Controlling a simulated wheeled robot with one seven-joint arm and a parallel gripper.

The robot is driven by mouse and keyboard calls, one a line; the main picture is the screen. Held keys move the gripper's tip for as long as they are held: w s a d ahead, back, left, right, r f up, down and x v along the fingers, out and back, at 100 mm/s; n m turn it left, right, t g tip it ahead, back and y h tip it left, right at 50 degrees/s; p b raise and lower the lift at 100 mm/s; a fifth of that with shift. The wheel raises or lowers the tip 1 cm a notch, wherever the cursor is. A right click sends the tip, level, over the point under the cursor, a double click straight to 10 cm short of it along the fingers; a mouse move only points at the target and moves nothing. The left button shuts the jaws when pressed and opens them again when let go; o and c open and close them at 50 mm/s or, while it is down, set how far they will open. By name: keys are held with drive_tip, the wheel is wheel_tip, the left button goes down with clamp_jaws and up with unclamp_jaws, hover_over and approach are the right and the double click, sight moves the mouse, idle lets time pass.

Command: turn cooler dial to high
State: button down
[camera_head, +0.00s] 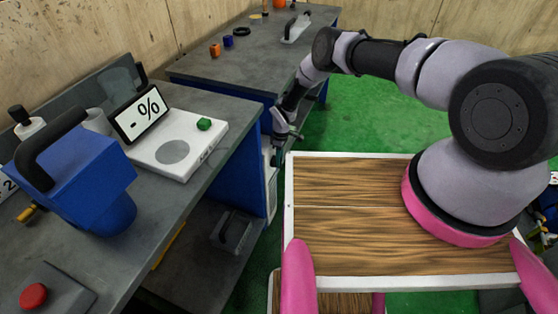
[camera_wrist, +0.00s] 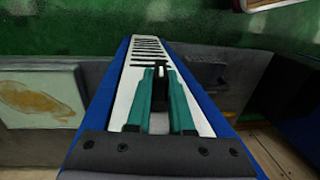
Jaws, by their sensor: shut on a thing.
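The cooler (camera_head: 271,187) is a narrow white unit beside the blue bench, below and left of my arm's end. In the wrist view its white face with a row of dark slots (camera_wrist: 150,48) runs between blue sides. My gripper (camera_head: 273,148) is at the cooler's upper part. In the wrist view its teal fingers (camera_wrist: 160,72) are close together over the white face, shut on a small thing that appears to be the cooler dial. The dial is mostly hidden between the fingers. Its setting marks cannot be read.
A grey bench (camera_head: 205,105) carries a white scale (camera_head: 178,143) with a green piece (camera_head: 204,124) and a blue machine (camera_head: 85,178). A red button (camera_head: 33,295) is at the front left. A second bench (camera_head: 255,65) stands behind. Green floor (camera_head: 390,120) is open to the right.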

drive_tip(key=c, duration=0.8)
unclamp_jaws()
drive_tip(key=shift+s, duration=0.1)
